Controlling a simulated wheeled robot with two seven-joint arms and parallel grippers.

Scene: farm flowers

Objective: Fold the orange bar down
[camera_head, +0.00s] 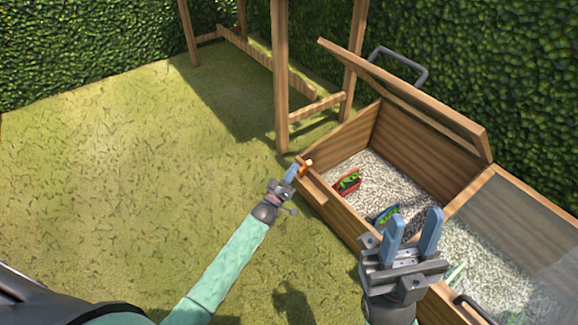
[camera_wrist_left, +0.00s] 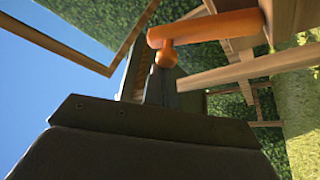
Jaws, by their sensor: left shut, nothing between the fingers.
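The orange bar (camera_head: 305,166) is at the near left corner of the wooden planter box (camera_head: 340,212). In the left wrist view the bar (camera_wrist_left: 210,27) is a rounded orange piece with a short knob (camera_wrist_left: 166,56) near its end. My left gripper (camera_head: 291,172) is shut and empty, right beside the bar. In the left wrist view its fingertips (camera_wrist_left: 157,82) are at the knob; I cannot tell whether they touch. My right gripper (camera_head: 413,232) is open and empty, above the box's front side.
The box's wooden-framed lid (camera_head: 410,94) with a grey handle (camera_head: 405,58) stands raised. A red packet (camera_head: 347,182) and a blue packet (camera_head: 386,214) lie on pale gravel inside. A wooden post (camera_head: 280,80) stands behind the bar. Grass at left is clear.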

